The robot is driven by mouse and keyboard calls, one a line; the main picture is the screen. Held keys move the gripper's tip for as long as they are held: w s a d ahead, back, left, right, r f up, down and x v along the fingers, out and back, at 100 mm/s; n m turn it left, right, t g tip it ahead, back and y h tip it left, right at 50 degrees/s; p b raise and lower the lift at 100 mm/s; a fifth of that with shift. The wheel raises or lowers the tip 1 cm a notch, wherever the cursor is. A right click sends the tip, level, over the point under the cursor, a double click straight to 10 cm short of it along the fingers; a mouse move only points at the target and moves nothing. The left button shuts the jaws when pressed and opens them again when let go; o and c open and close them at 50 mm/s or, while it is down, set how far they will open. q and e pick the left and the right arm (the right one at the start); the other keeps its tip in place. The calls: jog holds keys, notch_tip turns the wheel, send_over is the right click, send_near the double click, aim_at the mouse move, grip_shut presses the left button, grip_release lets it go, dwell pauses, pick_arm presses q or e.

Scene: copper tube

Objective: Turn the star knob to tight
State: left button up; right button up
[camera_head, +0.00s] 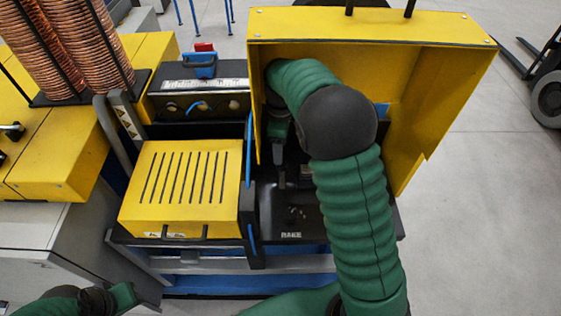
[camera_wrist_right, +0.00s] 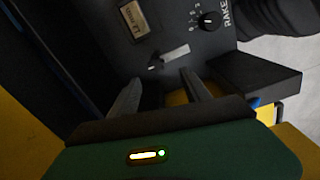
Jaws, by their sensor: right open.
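My right arm reaches into the open yellow housing, and its gripper (camera_head: 291,180) points down toward a black panel, partly hidden by the arm. In the right wrist view this gripper (camera_wrist_right: 160,85) is open and empty, its two dark fingers apart. Just beyond the fingertips is a small grey lever-like piece (camera_wrist_right: 175,53) on the panel. A round black dial (camera_wrist_right: 208,20) with a white pointer and number marks sits farther off, beside the word RAKE. I cannot make out a star-shaped knob with certainty. Of my left arm only a part shows at the lower left; its fingers do not show.
The yellow housing (camera_head: 375,32) walls in the right arm at the back and right. A slotted yellow cover (camera_head: 150,200) stands to the left. Copper coils (camera_head: 103,45) stand at the far left. A plate (camera_wrist_right: 133,20) is fixed on the panel.

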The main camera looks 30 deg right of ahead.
aim_at(282, 174)
jog(key=f, duration=0.5)
jog(key=w+d+f, duration=0.1)
jog(key=f, duration=0.1)
jog(key=shift+f+p, duration=0.3)
jog(key=shift+f, duration=0.05)
jog(key=shift+s+f, duration=0.15)
jog(key=shift+s+a, duration=0.2)
jog(key=shift+a, duration=0.15)
jog(key=shift+w+d, duration=0.15)
jog(key=c, duration=0.7)
grip_shut()
jog(key=shift+d, duration=0.1)
